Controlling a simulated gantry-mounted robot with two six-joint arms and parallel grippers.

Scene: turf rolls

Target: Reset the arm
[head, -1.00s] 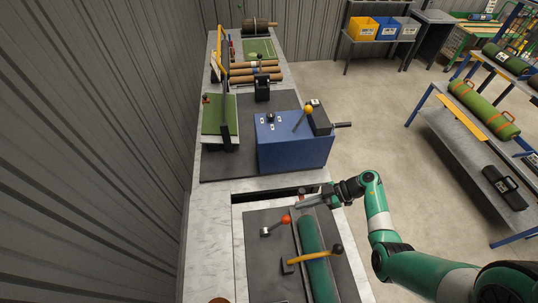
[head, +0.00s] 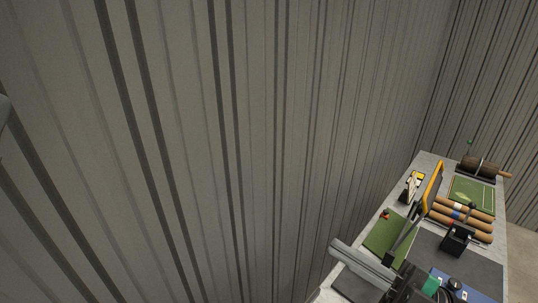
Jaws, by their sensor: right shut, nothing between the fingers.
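My right gripper (head: 340,248) shows at the lower right of the head view. Its grey fingers are together and empty, pointing up and to the left. It shows in front of the workbench's near part and hides some of it. A little of my green right arm (head: 431,286) shows behind the gripper at the lower edge. A small grey shape is cut off at the left edge, and I cannot tell what it is. My left gripper cannot be made out.
A ribbed grey metal wall (head: 200,150) fills most of the view. The bench at right holds a green sloped board (head: 384,236), a yellow-edged upright panel (head: 433,185), brown rolls (head: 462,217), a dark roller (head: 478,167) and a blue box (head: 470,292).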

